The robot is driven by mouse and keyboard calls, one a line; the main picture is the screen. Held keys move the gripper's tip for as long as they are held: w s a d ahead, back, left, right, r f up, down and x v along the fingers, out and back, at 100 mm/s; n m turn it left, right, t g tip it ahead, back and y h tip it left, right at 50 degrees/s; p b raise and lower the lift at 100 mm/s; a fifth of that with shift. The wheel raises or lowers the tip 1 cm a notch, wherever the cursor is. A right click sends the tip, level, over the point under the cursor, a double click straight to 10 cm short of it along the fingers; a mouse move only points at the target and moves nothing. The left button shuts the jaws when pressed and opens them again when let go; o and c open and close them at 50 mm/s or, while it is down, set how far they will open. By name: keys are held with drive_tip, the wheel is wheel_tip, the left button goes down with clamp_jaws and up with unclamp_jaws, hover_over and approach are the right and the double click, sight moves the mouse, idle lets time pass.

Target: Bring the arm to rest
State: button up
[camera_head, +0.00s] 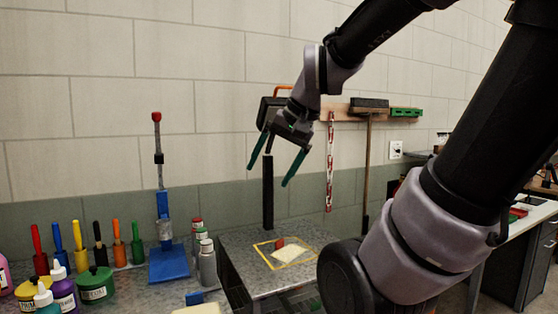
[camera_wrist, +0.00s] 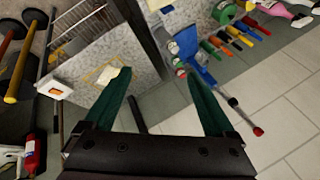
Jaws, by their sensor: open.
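My gripper (camera_head: 277,171) hangs in the air above a small speckled table (camera_head: 242,242), its two green fingers spread apart with nothing between them. In the wrist view my gripper (camera_wrist: 160,95) also shows open and empty, with the table and wall beyond it. My arm reaches in from the right side of the head view, bent at the elbow. The fingertips are apart from the table and from everything on it.
A yellow-outlined area (camera_head: 262,255) on the table holds a pale sheet (camera_head: 291,254) and a small red object (camera_head: 279,243). A blue stand (camera_head: 169,263) and several bottles and colored-handled tools stand at left. A wall rack with a broom (camera_head: 367,160) is behind.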

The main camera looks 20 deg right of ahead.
drive_tip(key=shift+s+d+r+n+t+h, duration=0.3)
drive_tip(key=shift+s+r+n+t, duration=0.1)
drive_tip(key=shift+s+r, duration=0.1)
drive_tip(key=shift+s+d+r+n+t+h, duration=0.2)
drive_tip(key=shift+s+r+n+t+h, duration=0.1)
drive_tip(key=shift+s+r+n, duration=0.15)
